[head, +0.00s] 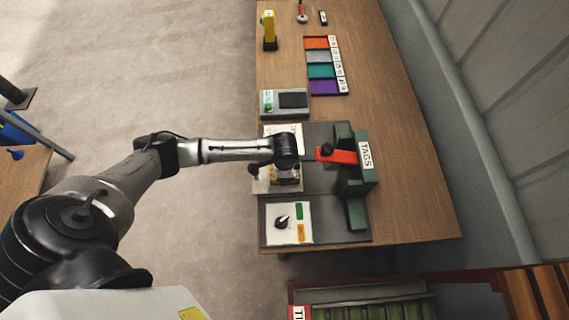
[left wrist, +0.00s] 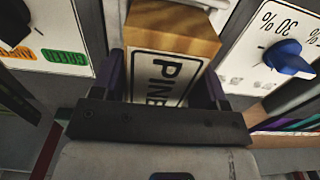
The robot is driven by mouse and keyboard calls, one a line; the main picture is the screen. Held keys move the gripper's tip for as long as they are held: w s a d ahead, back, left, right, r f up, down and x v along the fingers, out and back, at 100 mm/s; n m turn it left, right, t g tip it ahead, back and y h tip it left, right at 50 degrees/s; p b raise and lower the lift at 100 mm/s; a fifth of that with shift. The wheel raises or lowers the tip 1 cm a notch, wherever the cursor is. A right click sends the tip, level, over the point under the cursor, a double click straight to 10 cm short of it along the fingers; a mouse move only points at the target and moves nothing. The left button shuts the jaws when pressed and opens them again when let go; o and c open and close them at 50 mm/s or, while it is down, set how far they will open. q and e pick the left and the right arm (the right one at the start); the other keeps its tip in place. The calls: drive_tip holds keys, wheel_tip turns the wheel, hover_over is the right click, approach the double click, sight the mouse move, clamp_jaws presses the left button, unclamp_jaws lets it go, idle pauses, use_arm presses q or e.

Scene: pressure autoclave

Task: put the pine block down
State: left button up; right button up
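The pine block (left wrist: 172,40) is a light wooden block with a white label reading PINE in the left wrist view. My left gripper (left wrist: 163,82) has its dark fingers on both sides of the block and looks shut on it. In the head view my left gripper (head: 285,180) is over the front of the bench machine, and its wrist mostly hides the block. I cannot tell whether the block touches the surface below. My right gripper is not in view.
A green frame labelled TAGS (head: 366,157) with a red bar (head: 337,155) stands just right of my gripper. A white dial panel (head: 288,223) is on the near side. A grey device (head: 284,103) and coloured trays (head: 322,71) lie farther along the wooden bench (head: 385,100).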

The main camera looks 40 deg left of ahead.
use_arm(q)
drive_tip(key=o, duration=0.4)
drive_tip(key=shift+r, duration=0.15)
wheel_tip(320, 180, up, 12)
drive_tip(key=s+d+f+n+t+h, duration=0.1)
drive_tip(key=s+d+f+t+h, duration=0.15)
drive_tip(key=s+d, duration=0.75)
drive_tip(key=s+a+n, duration=0.1)
drive_tip(key=s+n, duration=0.1)
drive_tip(key=s, duration=0.1)
drive_tip(key=s+a+n+y, duration=0.1)
drive_tip(key=s+a, duration=0.1)
drive_tip(key=s, duration=0.2)
drive_tip(key=s+a+n+t+y, duration=0.1)
drive_tip(key=s+n, duration=0.1)
drive_tip(key=s, duration=0.2)
drive_tip(key=shift+s+a+r+n+p, duration=0.15)
drive_tip(key=shift+s+a+n+p, duration=0.15)
drive_tip(key=shift+a+p, duration=0.1)
